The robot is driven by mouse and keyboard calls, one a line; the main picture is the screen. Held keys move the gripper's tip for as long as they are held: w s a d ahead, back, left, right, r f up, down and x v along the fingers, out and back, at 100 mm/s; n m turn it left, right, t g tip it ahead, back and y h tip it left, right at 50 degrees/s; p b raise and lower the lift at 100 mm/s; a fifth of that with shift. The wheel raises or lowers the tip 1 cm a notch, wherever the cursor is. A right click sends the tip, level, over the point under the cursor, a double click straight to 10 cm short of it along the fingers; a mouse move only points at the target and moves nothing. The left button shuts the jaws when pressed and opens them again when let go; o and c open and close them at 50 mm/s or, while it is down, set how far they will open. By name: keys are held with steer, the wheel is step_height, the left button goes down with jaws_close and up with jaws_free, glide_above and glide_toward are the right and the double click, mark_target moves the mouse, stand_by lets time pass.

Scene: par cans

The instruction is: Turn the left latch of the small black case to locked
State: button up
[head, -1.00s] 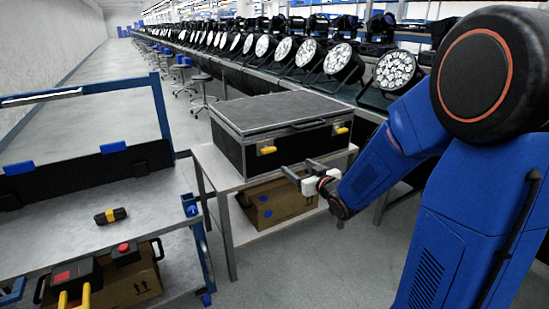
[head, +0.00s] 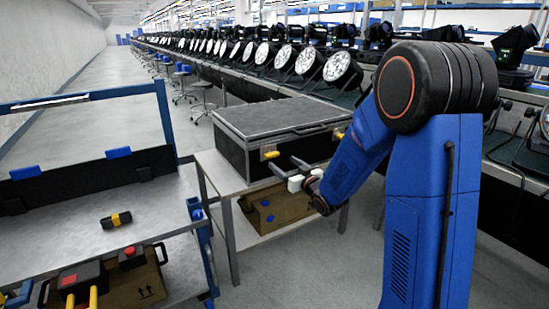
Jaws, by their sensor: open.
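The small black case (head: 230,155) stands shut on a light table, with metal edges and a dark handle on its front. Its left latch (head: 271,154) is a yellow lever on a pale plate, pointing roughly sideways. The right latch (head: 338,134) is also yellow, near the right front corner. My gripper (head: 288,165) is open and empty, its two dark fingers pointing at the case front, just right of and below the left latch. I cannot tell whether a fingertip touches the case.
A cardboard box (head: 268,212) sits on the shelf under the case's table (head: 228,180). At left a workbench (head: 60,232) holds a black and yellow cylinder (head: 116,220). A long row of par cans (head: 305,60) runs behind. The floor between the tables is narrow.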

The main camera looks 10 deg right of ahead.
mark_target(273, 155)
steer(key=x, duration=0.8)
steer(key=c, duration=1)
